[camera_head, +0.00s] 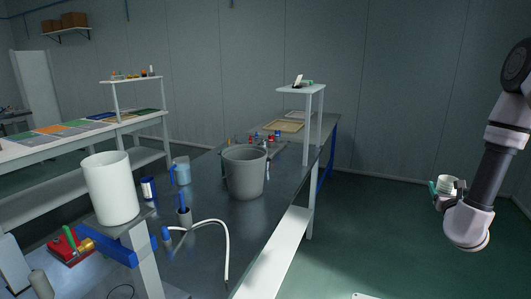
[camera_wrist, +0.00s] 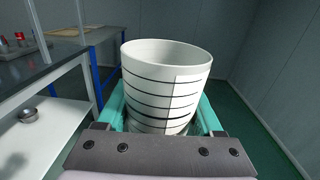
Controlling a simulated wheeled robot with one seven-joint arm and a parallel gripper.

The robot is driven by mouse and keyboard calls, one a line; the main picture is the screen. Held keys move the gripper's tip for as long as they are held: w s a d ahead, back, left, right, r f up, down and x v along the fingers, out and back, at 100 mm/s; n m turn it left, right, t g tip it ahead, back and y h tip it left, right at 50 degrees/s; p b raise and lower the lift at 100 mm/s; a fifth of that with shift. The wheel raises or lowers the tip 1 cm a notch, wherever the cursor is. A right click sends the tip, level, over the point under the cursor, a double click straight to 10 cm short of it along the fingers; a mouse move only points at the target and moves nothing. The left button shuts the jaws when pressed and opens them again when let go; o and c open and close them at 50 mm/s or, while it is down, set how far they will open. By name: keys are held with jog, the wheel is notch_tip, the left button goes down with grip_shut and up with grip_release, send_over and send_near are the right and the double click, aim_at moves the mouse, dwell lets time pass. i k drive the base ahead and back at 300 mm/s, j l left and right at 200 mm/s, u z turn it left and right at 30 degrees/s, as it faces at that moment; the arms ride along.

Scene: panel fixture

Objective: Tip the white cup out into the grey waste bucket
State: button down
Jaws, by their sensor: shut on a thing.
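The white cup (camera_wrist: 165,85), ringed with black lines, is between the teal fingers of my gripper (camera_wrist: 166,118) in the wrist view. My gripper is shut on it. The cup's mouth faces up and looks near upright; its contents do not show. In the head view the cup (camera_head: 450,183) is small at the far right, held off to the right of the bench over the green floor. The grey waste bucket (camera_head: 244,175) stands upright on the dark bench, well to the left of my gripper. Its inside bottom is hidden.
The dark bench (camera_head: 210,235) also holds a white cylinder (camera_head: 110,188) on a stand, a blue-handled jug (camera_head: 181,171), a white hose (camera_head: 226,245) and a raised shelf (camera_head: 301,89) behind the bucket. A metal bowl (camera_wrist: 29,114) sits on the lower shelf. Floor between bench and gripper is clear.

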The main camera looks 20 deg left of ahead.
aim_at(244, 165)
jog(key=i+u, duration=0.15)
jog(key=u, duration=0.2)
jog(key=i+u, duration=0.1)
jog(key=u, duration=0.25)
jog(key=i+u, duration=0.15)
jog(key=u, duration=0.2)
jog(key=i+l+u, duration=0.2)
jog(key=u, duration=0.2)
jog(key=i+l+u, duration=0.35)
jog(key=i+l, duration=0.25)
jog(key=l, duration=0.3)
